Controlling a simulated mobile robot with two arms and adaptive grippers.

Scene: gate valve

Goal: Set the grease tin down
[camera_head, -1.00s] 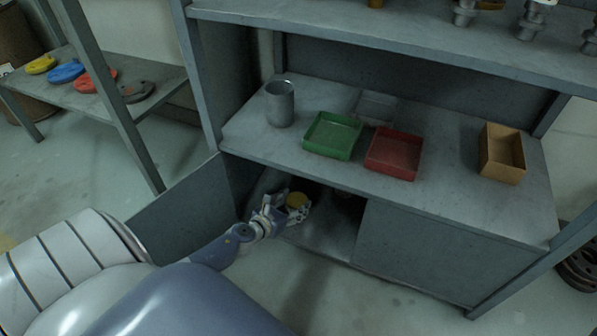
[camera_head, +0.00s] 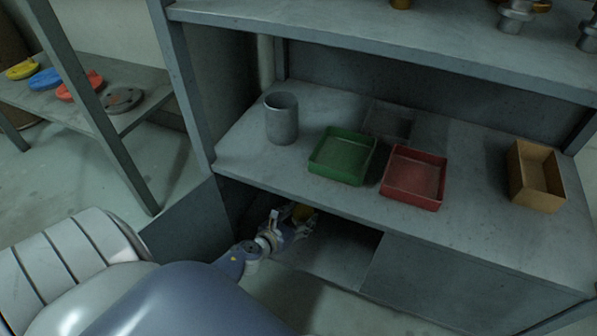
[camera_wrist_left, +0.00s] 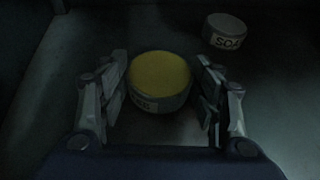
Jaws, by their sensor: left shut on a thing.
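The grease tin (camera_wrist_left: 159,80) is a short round tin with a yellow top and a partly readable label. It is between the fingers of my left gripper (camera_wrist_left: 160,100), which is shut on it. In the head view the tin (camera_head: 303,212) shows as a small yellow patch inside the open lower cupboard (camera_head: 335,250), with my left gripper (camera_head: 292,225) around it. The wrist view is dark, and I cannot tell whether the tin touches the cupboard floor. My right gripper is not in view.
Another round tin, labelled "SCA..." (camera_wrist_left: 225,32), stands behind and right in the cupboard. On the counter above are a grey cup (camera_head: 281,120), a green tray (camera_head: 342,157), a red tray (camera_head: 413,178) and a tan box (camera_head: 536,178). The open cupboard door (camera_head: 188,222) stands left of my arm.

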